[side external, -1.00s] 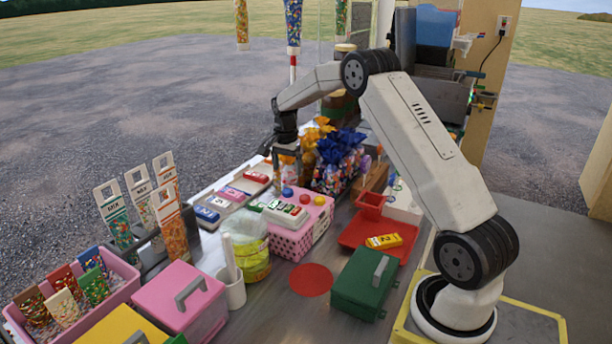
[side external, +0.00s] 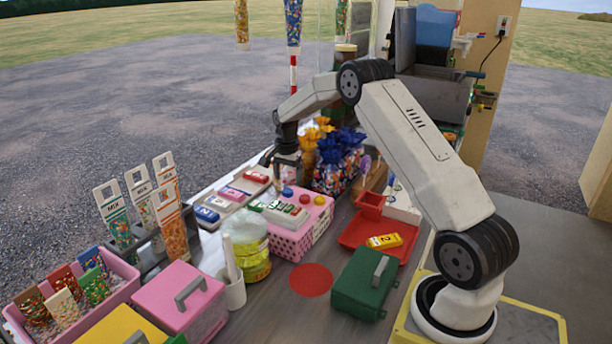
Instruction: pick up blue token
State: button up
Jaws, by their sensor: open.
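A blue token (side external: 207,214) with a white marking lies at the near end of a grey tray (side external: 222,216), left of the pink basket. A pink token (side external: 233,194) and a red token (side external: 257,176) lie further back in the row. A yellow token marked 2 (side external: 384,241) lies in the red tray (side external: 358,234) on the right. My gripper (side external: 284,176) is open and points down above the back of the pink basket, right of and behind the blue token. Its fingertips are small and partly lost against the sweets behind.
The pink basket (side external: 290,241) carries coloured buttons and a small rack of tokens. A clear jar (side external: 252,258) and white cup (side external: 233,293) stand in front. Upright packets (side external: 175,235) stand left. Bare counter surrounds the red disc (side external: 311,280).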

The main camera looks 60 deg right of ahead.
aim_at(287, 191)
jog(key=shift+w+f, duration=0.15)
jog(key=shift+f, duration=2.05)
grip_shut()
